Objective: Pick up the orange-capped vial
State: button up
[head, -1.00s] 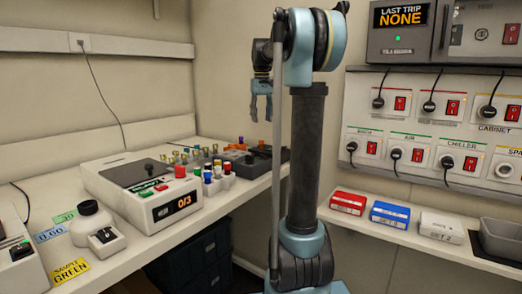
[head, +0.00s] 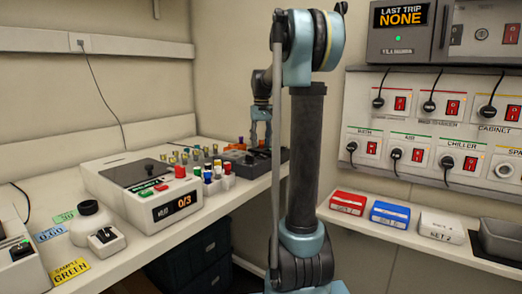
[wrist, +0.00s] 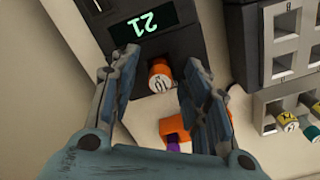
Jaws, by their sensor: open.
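The orange-capped vial (wrist: 160,76) shows in the wrist view, with a pale marked top and an orange rim. It stands at the edge of a dark device (wrist: 178,45) with a lit display reading 21, upside down in this view. My gripper (wrist: 157,72) is open, with one finger on each side of the vial and a visible gap on the left. Whether the right finger touches it, I cannot tell. In the head view my gripper (head: 259,143) is low over the dark equipment at the back of the bench, and the vial cannot be made out clearly.
An orange block (wrist: 172,128) with a purple piece lies close by, partly behind the right finger. A grey rack (wrist: 290,50) and yellow- and teal-capped vials are to the right. A white device (head: 150,190) reading 0/3 stands on the bench.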

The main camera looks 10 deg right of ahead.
jog(key=shift+c, duration=0.6)
jog(key=c, duration=0.8)
notch_tip(320, 180, up, 10)
jog(key=shift+f, duration=0.1)
